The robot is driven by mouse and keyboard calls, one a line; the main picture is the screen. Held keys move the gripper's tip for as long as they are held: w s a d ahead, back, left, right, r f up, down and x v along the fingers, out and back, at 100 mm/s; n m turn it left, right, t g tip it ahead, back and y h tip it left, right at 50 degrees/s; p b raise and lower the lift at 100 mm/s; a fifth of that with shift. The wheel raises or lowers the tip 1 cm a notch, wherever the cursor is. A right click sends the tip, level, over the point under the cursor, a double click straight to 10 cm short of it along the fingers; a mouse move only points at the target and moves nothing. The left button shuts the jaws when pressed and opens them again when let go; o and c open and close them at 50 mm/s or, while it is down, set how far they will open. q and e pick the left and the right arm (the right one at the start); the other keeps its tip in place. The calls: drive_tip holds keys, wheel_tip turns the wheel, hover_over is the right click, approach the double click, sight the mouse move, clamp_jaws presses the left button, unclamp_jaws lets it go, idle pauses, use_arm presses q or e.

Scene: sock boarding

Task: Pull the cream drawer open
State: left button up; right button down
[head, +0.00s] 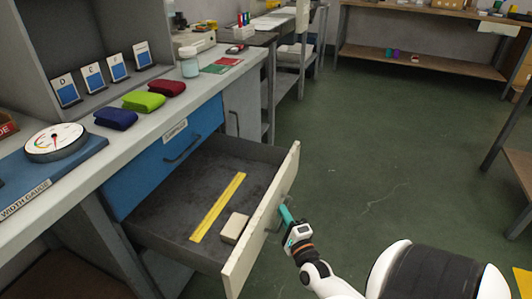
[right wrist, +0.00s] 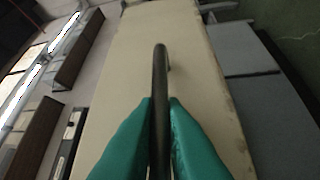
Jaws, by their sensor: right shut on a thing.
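The cream drawer (head: 262,229) stands pulled out from the bench in the head view, its grey interior showing. Inside lie a yellow ruler (head: 218,207) and a small beige block (head: 234,228). My right gripper (head: 285,214) is at the outer face of the cream front, with teal fingers. In the right wrist view, the teal fingers (right wrist: 159,135) are shut on the dark bar handle (right wrist: 160,75) of the cream front (right wrist: 200,65). In the head view the handle is mostly hidden by the front and the gripper. My left gripper is not in view.
A blue drawer (head: 165,160) above is shut. The benchtop holds blue, green and dark red folded socks (head: 143,100), a jar (head: 190,66) and a width gauge (head: 55,142). Green floor (head: 370,150) is clear right of the drawer.

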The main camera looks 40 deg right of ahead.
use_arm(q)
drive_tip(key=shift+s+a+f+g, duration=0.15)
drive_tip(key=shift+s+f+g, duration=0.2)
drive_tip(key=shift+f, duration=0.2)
use_arm(e)
drive_tip(key=shift+s+d, duration=0.3)
drive_tip(key=shift+s, duration=0.35)
drive_tip(key=shift+s+d, duration=0.25)
drive_tip(key=shift+s, duration=0.4)
drive_tip(key=c, duration=1.8)
unclamp_jaws()
drive_tip(key=shift+s, duration=0.1)
